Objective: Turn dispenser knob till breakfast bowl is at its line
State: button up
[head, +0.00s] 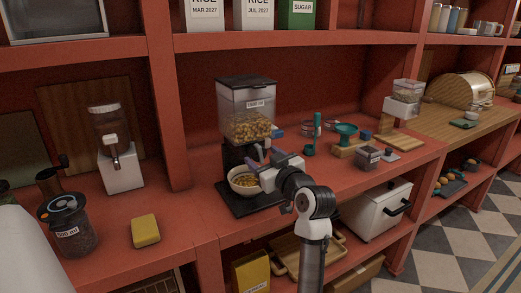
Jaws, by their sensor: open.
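The cereal dispenser (246,100) stands upright on the red shelf, with a clear labelled hopper holding golden cereal in its lower part. The breakfast bowl (236,189) sits below it on a dark base (228,199); it is pale and has some cereal in it. I cannot make out its line at this size. My gripper (258,155) is open at the front of the dispenser, just under the hopper and above the bowl's right side. The knob is not clearly visible behind my gripper, so I cannot tell whether the fingers touch it.
A white dispenser (121,170), a yellow sponge (145,231) and a dark labelled jar (70,225) stand to the left. A teal item (346,131) on a wooden stand and a small clear container (368,157) are to the right. A red upright (165,100) rises left of the dispenser.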

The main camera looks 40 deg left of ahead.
jog(key=shift+x, duration=1.15)
jog(key=c, duration=1)
jog(key=shift+o, duration=0.2)
jog(key=m+p, duration=0.1)
jog(key=m, duration=0.4)
jog(key=shift+p, duration=0.4)
jog(key=o, duration=1)
jog(key=shift+c, duration=0.2)
jog(key=shift+d, duration=0.1)
